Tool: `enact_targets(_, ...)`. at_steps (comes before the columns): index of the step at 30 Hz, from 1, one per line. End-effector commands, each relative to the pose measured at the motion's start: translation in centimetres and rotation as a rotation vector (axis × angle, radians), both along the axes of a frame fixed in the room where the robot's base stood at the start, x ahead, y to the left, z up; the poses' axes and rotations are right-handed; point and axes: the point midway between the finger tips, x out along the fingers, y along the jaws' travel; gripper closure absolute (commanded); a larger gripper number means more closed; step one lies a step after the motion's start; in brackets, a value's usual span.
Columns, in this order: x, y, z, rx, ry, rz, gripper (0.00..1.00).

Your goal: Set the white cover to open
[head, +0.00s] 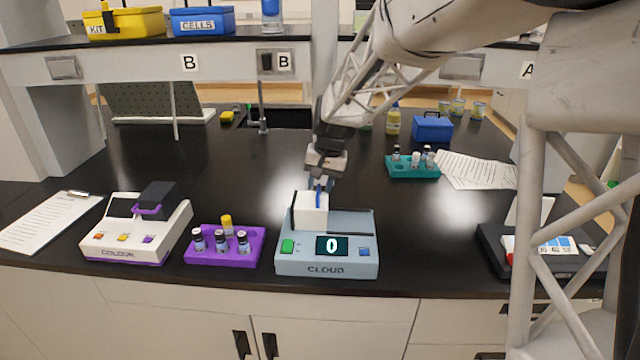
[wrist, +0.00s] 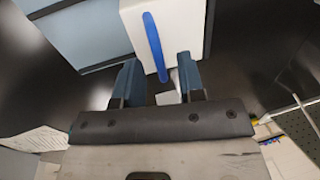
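The white cover (head: 311,212) is a box-like lid at the back left of the blue-grey CLOUD device (head: 350,262). It seems to sit down on the device's top. A blue handle (head: 318,194) is on it. In the wrist view, the white cover (wrist: 190,22) and its curved blue handle (wrist: 153,42) show at the top. My gripper (head: 319,182) is just behind and above the cover. In the wrist view, my gripper (wrist: 159,64) is open, with its fingers either side of the handle's near end. Gaps show beside the handle, and I see no grip on it.
Left of the device are a purple vial rack (head: 225,258) and the COLOUR device (head: 135,232) with a dark lid. A dark-based balance-like unit (head: 540,262) is at right. A teal rack (head: 412,172) and papers (head: 475,170) lie behind. A shelf (head: 210,62) spans above.

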Motion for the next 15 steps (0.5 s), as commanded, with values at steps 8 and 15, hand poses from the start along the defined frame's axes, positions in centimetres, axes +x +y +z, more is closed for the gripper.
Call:
enact_targets(8, -0.01, 0.05, -0.20, 0.000, -0.001, 0.000, 0.64)
enact_targets(15, -0.01, 0.05, -0.19, 0.000, 0.000, 0.000, 0.92)
